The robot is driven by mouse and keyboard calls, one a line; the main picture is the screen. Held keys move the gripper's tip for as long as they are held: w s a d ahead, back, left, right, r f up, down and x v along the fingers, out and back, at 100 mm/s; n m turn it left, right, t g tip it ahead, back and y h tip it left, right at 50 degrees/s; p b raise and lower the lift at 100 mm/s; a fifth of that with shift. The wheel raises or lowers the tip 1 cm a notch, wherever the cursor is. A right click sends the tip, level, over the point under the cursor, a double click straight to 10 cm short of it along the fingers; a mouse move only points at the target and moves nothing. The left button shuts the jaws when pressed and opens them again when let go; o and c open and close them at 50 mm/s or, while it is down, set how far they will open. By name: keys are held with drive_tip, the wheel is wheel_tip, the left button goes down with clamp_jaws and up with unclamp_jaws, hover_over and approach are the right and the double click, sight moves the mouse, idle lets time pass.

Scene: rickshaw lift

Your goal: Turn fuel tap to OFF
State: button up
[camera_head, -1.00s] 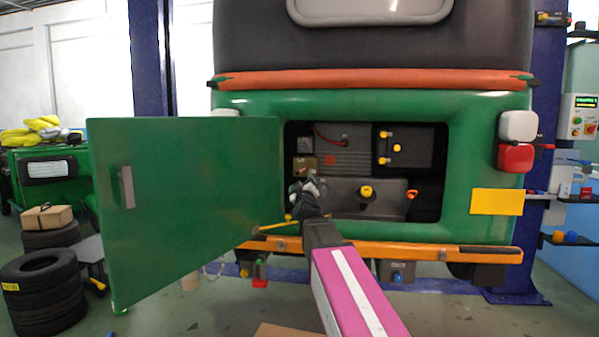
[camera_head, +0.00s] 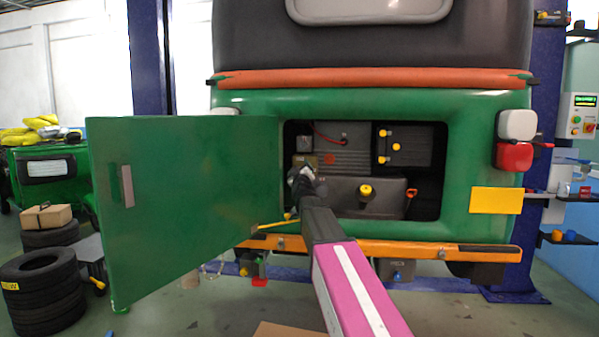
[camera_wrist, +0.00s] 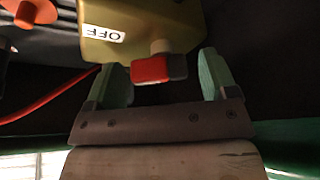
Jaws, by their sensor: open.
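The fuel tap shows in the wrist view as a small red and grey lever (camera_wrist: 152,71) under a pale round stem. It sits on a yellow-brown box (camera_wrist: 150,25) with a white "OFF" label (camera_wrist: 102,33) that appears upside down, left of the stem. My gripper (camera_wrist: 166,82) is open, with one green finger on each side of the lever. Gaps show between the lever and both fingers. In the head view my gripper (camera_head: 301,178) reaches into the left part of the engine bay, and the arm hides much of the tap area.
The green hatch door (camera_head: 190,200) stands open left of the bay. A yellow-capped tank (camera_head: 350,197) and a dark battery (camera_head: 410,146) fill the bay's right side. The orange bumper (camera_head: 400,251) runs below. A red hose (camera_wrist: 45,98) passes left of my gripper.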

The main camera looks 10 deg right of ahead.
drive_tip(key=shift+c, duration=0.4)
drive_tip(key=c, duration=0.9)
drive_tip(key=shift+o, duration=0.2)
drive_tip(key=shift+m, duration=0.5)
drive_tip(key=m+h, duration=0.2)
drive_tip(key=m, duration=0.2)
drive_tip(key=shift+f, duration=0.1)
drive_tip(key=shift+d+f+m+h, duration=0.1)
drive_tip(key=shift+m+h, duration=1.6)
drive_tip(key=shift+m, duration=1.3)
drive_tip(key=o, duration=0.9)
